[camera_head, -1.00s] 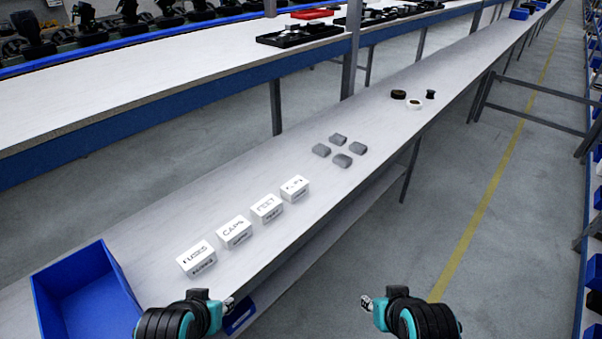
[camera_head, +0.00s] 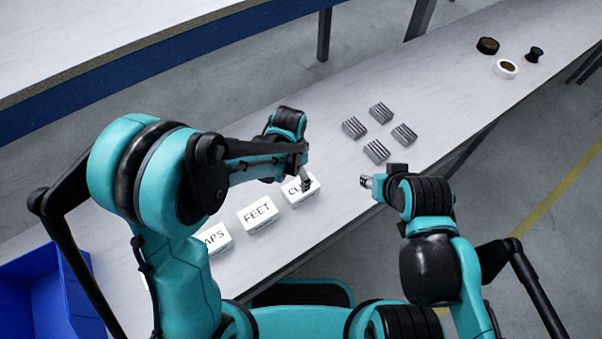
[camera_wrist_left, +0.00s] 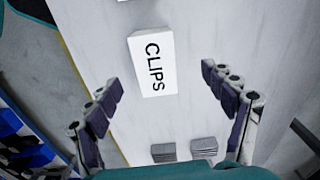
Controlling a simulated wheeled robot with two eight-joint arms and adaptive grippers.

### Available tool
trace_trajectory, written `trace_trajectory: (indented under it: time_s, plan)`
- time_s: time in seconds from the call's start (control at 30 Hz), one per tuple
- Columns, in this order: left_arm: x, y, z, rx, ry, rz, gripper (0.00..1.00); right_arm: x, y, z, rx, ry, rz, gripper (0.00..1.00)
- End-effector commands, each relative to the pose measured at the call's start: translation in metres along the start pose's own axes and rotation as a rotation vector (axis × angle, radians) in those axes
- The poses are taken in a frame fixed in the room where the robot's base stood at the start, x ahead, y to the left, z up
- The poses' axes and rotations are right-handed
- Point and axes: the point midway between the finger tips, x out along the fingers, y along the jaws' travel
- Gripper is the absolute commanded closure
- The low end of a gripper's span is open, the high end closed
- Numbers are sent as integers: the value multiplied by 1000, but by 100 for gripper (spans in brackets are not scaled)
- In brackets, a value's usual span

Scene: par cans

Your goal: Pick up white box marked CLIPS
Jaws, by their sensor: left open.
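The white box marked CLIPS (camera_head: 291,194) lies on the white table at the right end of a row of white boxes. In the head view my left gripper (camera_head: 305,184) is over it and hides part of its label. In the left wrist view the CLIPS box (camera_wrist_left: 153,65) shows whole, its label facing up. My left gripper (camera_wrist_left: 160,78) is open and empty, its fingertips apart on either side of the box's near part.
White boxes marked FEET (camera_head: 258,214) and CAPS (camera_head: 216,238) stand left of CLIPS. Several ribbed grey blocks (camera_head: 377,150) lie beyond it. Tape rolls (camera_head: 506,68) lie far right. A blue bin (camera_head: 28,300) is at the left.

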Motion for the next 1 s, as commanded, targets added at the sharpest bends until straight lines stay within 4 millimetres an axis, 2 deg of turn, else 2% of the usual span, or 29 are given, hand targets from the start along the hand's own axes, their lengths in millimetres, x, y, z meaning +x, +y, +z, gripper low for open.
trace_trajectory:
  time_s: [0.1, 0.27, 0.57, 0.8, 1.0]
  plan:
    - [15, 7, -8, 54, -29, 20, 17, -3, 0, -2, 0, 0, 0, 60]
    - [30, 11, -10, 81, -42, 28, 17, -1, 0, 0, 0, 0, 0, 60]
    - [60, 13, -11, 80, -42, 28, 17, 10, 0, 8, 0, 0, 0, 60]
    - [97, 17, -14, 78, -42, 28, 17, 27, 0, 20, 0, 0, 0, 60]
    - [101, 17, -13, 78, -42, 28, 17, 27, 0, 20, 0, 0, 0, 60]
